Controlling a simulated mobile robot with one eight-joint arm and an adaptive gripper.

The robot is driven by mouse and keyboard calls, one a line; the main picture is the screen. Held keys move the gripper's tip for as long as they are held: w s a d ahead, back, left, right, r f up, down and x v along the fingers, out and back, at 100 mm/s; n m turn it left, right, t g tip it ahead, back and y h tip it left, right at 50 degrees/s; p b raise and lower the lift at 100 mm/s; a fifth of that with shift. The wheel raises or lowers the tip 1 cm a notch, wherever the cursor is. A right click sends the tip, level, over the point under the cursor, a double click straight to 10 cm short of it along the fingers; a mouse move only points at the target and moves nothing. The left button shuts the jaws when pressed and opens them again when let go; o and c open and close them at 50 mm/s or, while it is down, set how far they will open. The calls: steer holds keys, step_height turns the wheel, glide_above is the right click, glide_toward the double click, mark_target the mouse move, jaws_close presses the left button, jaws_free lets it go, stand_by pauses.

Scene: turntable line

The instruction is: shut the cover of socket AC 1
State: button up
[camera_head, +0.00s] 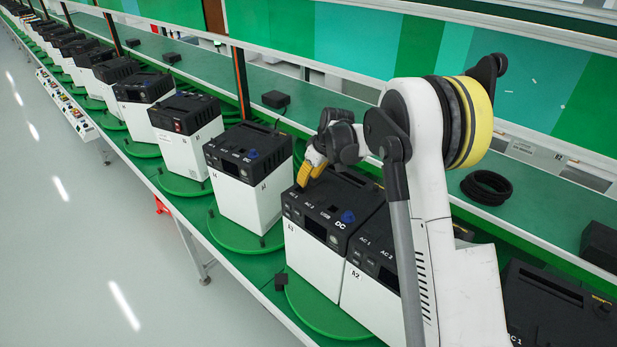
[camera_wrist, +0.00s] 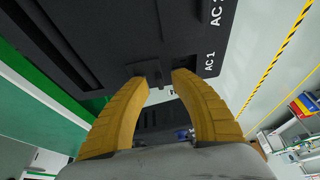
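The power unit (camera_head: 328,212) below my gripper has a black top and a white body. Its front edge bears the labels AC 1, AC 2, USB and DC. My gripper (camera_head: 308,172) has yellow fingers and is over the left end of this top, by AC 1. In the wrist view my gripper (camera_wrist: 163,76) is open, its two fingertips apart with nothing seen held between them. A dark flap-like piece (camera_wrist: 152,67), seemingly the AC 1 cover, shows at the fingertips beside the AC 1 label. Its angle, and whether the fingers touch it, cannot be told. The fingers partly hide the socket.
A similar unit (camera_head: 248,190) stands to the left and another (camera_head: 372,272) close on the right. More units line the green bench. A coil of black cable (camera_head: 486,187) and a small black box (camera_head: 276,99) lie on the bench behind.

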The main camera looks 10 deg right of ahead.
mark_target(293, 191)
jaws_close()
steer(key=s+a+b, duration=0.1)
steer(key=a, duration=0.1)
steer(key=s+a+b, duration=0.1)
steer(key=s+a, duration=0.1)
steer(key=a, duration=0.1)
steer(key=shift+s+b, duration=0.2)
steer(key=shift+b, duration=0.15)
steer(key=shift+w+d, duration=0.1)
steer(key=shift+d, duration=0.1)
jaws_free()
steer(key=shift+a, duration=0.2)
